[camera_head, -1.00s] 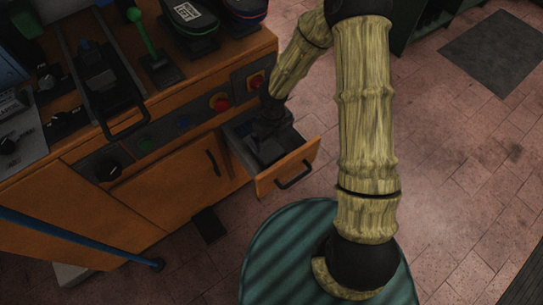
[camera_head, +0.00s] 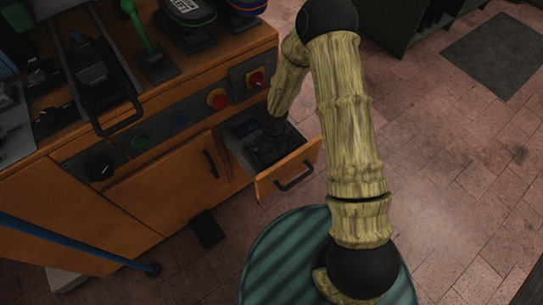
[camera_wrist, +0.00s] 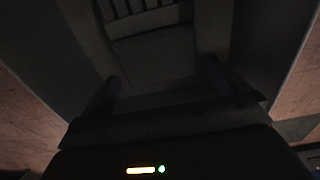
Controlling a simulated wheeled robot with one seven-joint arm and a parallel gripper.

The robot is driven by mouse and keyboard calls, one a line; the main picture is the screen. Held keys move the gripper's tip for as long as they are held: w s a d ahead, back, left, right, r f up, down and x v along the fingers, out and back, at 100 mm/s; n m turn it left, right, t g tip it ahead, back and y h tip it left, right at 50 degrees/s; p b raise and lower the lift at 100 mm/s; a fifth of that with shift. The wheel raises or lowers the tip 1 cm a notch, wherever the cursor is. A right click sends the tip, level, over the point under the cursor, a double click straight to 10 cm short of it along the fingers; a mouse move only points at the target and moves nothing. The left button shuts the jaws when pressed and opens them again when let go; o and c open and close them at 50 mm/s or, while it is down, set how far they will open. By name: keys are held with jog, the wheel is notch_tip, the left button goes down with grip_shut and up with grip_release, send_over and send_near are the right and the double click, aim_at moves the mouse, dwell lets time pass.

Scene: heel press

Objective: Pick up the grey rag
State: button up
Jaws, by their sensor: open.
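My gripper (camera_head: 266,150) points down into an open drawer (camera_head: 290,172) of the orange wooden cabinet. In the wrist view my gripper (camera_wrist: 162,88) is open, its two dark fingers apart. Ahead of and between the fingers lies a dark grey, flat-looking patch (camera_wrist: 155,55) with a ridged part beyond it. It may be the grey rag, but the picture is too dark to be sure. I see nothing held between the fingers. In the head view my wrist and the drawer walls hide most of the drawer's inside.
The drawer's walls close in around my gripper. A black-handled device (camera_head: 98,85) and a green lever (camera_head: 135,25) stand on the cabinet top.

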notch_tip(320, 180, down, 2)
jog(key=shift+f, duration=0.1)
dwell(0.4)
jog(key=c, duration=0.7)
notch_tip(320, 180, up, 28)
jog(key=p, duration=1.1)
